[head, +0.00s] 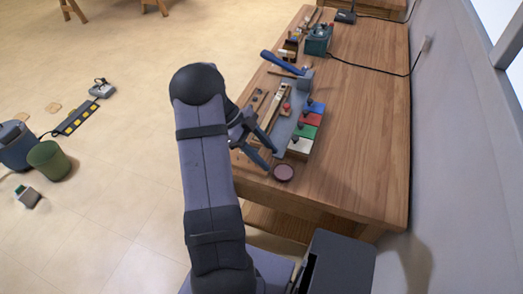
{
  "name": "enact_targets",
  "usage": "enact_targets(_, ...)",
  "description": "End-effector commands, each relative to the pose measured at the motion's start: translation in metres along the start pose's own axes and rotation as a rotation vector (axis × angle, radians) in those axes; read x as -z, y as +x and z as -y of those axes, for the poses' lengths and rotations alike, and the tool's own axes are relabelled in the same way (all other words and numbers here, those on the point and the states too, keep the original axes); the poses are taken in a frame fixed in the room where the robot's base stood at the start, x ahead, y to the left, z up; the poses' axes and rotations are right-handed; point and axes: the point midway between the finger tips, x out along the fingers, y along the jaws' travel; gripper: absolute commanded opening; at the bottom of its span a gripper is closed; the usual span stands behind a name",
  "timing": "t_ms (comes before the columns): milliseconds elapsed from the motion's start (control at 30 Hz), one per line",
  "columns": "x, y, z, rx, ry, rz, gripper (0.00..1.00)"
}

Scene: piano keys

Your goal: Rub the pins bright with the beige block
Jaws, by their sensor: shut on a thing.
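My gripper (271,160) is at the near left part of the workbench, low over the front end of a wooden strip. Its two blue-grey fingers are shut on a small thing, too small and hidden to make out. A long wooden piece (269,106) lies just beyond the gripper, beside a grey-blue tray (289,130). Small dark spots that may be pins (258,95) show on the wood to its left, too small to tell apart. I cannot pick out the beige block for certain. My arm hides part of the bench's left edge.
Blue, red, green and white blocks (309,132) line the tray's right side. A blue-handled tool (280,63) lies beyond it, and a dark red disc (284,173) in front. A teal box (318,40) stands farther back. The bench's right side (365,130) is mostly clear.

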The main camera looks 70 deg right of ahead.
Motion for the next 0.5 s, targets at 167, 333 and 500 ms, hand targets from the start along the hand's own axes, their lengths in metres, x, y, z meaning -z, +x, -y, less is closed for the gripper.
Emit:
enact_targets(167,-0.012,-0.012,0.0,0.003,-0.003,0.002,0.0)
enact_targets(333,-0.023,-0.021,0.0,0.002,-0.002,0.001,0.0)
enact_targets(500,-0.009,-0.011,-0.001,-0.001,0.0,-0.001,0.0)
